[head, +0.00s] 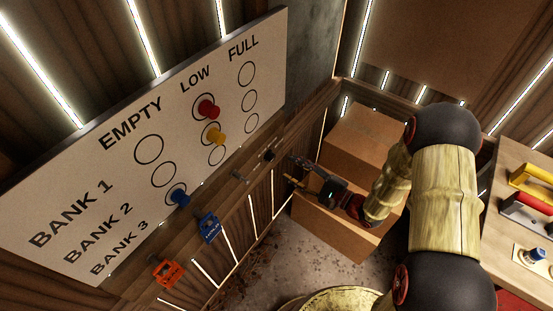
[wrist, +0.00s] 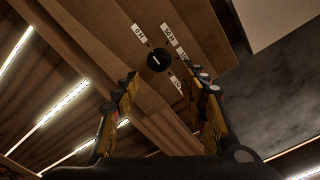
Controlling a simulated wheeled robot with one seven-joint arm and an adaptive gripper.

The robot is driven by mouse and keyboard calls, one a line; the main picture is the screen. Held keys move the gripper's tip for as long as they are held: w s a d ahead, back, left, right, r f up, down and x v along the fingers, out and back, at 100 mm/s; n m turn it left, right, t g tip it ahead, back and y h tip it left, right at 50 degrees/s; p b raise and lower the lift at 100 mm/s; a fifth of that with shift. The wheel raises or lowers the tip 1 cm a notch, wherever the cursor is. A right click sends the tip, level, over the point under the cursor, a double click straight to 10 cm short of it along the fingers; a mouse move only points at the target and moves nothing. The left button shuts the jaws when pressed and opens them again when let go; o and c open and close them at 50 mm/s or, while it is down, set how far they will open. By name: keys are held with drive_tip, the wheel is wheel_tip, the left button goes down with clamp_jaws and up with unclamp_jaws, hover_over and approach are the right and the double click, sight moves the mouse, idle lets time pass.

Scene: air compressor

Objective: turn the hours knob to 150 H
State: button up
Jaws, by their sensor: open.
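The hours knob (wrist: 157,60) is a round black dial on a brown wooden panel in the wrist view. It bears a small pale mark; its exact direction is hard to tell. Several white labels with black print surround it, tilted and too small to read surely. In the head view a small dark knob (head: 269,155) sits on the wooden ledge right of the bank board. My gripper (head: 292,170) is just right of it. In the wrist view my gripper (wrist: 166,85) is open, its yellow-and-black fingers on either side below the knob, with nothing between them.
A white board (head: 75,190) with red, yellow and blue knobs stands left. Blue (head: 210,228) and orange (head: 168,271) clips hang below it. Cardboard boxes (head: 335,228) are close beneath my arm. A wooden table (head: 507,245) with tools is at right.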

sight(273, 159)
drive_tip(key=shift+b+x, duration=0.85)
drive_tip(key=shift+x, duration=2.7)
drive_tip(key=shift+c, duration=0.3)
clamp_jaws()
